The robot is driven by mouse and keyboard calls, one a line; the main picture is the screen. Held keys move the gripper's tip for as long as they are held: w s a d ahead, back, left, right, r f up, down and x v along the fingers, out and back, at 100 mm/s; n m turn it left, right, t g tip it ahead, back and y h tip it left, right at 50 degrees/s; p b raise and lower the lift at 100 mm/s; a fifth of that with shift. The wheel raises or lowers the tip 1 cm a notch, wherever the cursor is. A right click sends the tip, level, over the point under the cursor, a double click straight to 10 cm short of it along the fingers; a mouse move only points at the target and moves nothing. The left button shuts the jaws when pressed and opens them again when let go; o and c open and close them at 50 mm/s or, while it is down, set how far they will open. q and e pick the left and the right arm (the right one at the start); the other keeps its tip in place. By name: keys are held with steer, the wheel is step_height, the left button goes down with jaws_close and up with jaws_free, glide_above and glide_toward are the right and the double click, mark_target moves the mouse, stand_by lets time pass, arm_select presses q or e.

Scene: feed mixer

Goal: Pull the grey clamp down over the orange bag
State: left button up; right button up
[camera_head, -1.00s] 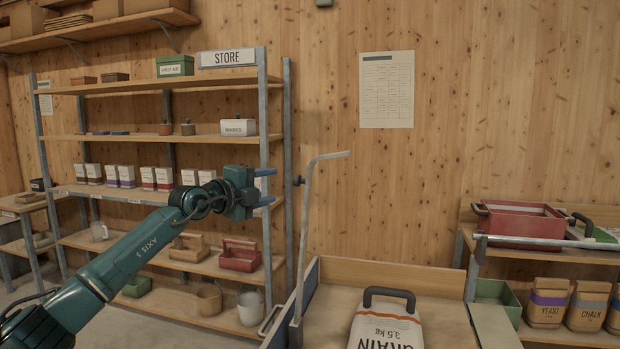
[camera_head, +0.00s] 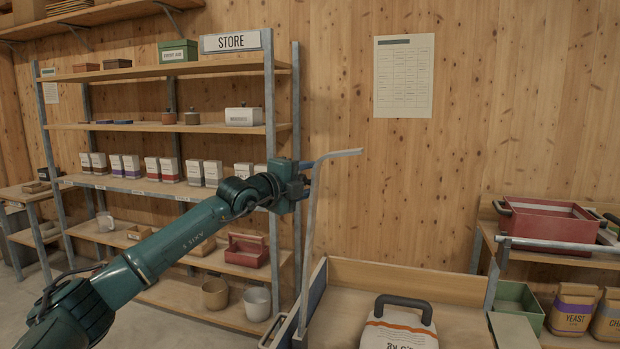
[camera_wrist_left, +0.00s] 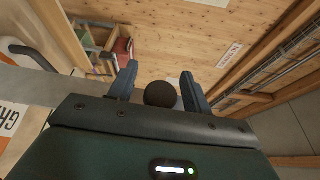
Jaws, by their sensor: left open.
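The grey clamp (camera_head: 309,225) is a raised metal bar. It stands nearly upright at the left side of a wooden tray, its bent top pointing right. The bag (camera_head: 400,332) is white with an orange stripe and dark lettering, below and right of the clamp; its lower part is cut off. Part of it shows in the left wrist view (camera_wrist_left: 12,122). My left gripper (camera_head: 308,178) is open at the clamp's upper part. In the left wrist view a dark round knob (camera_wrist_left: 160,94) sits between its spread fingers, with gaps visible on both sides. My right gripper is out of view.
A black handle (camera_head: 404,308) arches over the bag's top. The wooden tray (camera_head: 405,280) has a raised back wall. A STORE shelf (camera_head: 170,72) stands behind my left arm. A red crate (camera_head: 548,222) and a green box (camera_head: 518,300) are at right.

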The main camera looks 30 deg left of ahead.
arm_select(q)
steer(key=shift+s, duration=0.1)
jaws_close()
stand_by(0.4)
